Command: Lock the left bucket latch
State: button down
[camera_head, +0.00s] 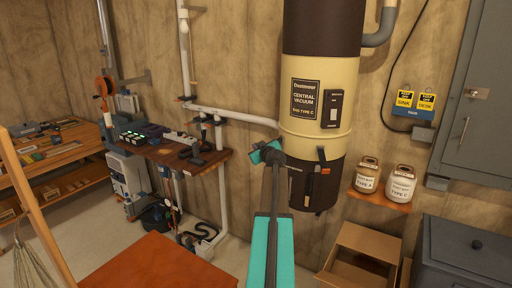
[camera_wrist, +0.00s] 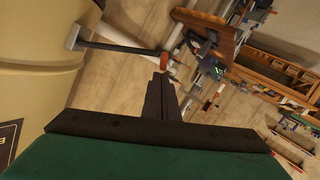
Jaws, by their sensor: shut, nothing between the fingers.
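The central vacuum (camera_head: 317,110) hangs on the wall, with a cream middle and a dark brown bucket (camera_head: 333,190) at its base. The left latch shows in the wrist view as a dark lever (camera_wrist: 125,48) with an orange-red tip, sticking out sideways from a pale bracket on the canister. In the head view it is mostly hidden behind my gripper (camera_head: 280,158). My gripper is shut and empty; its fingertips also show in the wrist view (camera_wrist: 160,80), just below the lever tip, with contact unclear. A second latch (camera_head: 321,158) with an orange part is on the bucket's front.
A wall shelf with two jars (camera_head: 400,184) is right of the bucket, above an open cardboard box (camera_head: 361,254). A small bench (camera_head: 175,152) and a white pipe (camera_head: 223,190) stand to the left. An orange-brown tabletop (camera_head: 160,268) is in the foreground.

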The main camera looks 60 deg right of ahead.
jog(key=shift+a, duration=0.1)
jog(key=shift+d+f+b, duration=0.2)
jog(key=shift+f+b, duration=0.05)
jog(key=shift+b, duration=0.3)
